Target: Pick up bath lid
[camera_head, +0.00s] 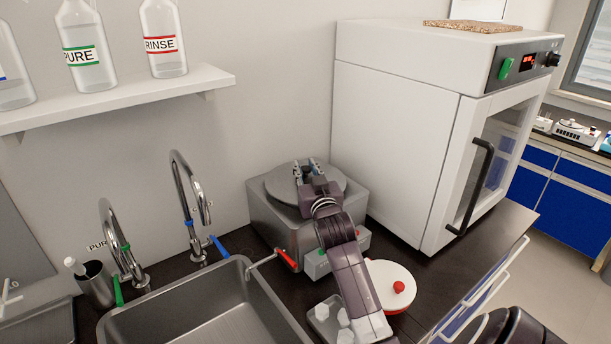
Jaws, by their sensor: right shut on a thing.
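The bath (268,222) is a grey metal box on the dark counter, right of the sink, with a control panel (318,262) on its front. The round grey bath lid (282,186) lies on top of it and looks level. My right gripper (308,172) reaches over the bath from the front and is shut on the lid near its middle. The gripped part is hidden by the fingers. My right arm covers part of the bath's front. My left gripper is not in view.
A white oven (395,130) stands close right of the bath. A sink (215,315) with two taps (186,205) is at left, and a red-handled tap (287,259) sits by the bath. A white round thing with a red knob (398,287) lies in front.

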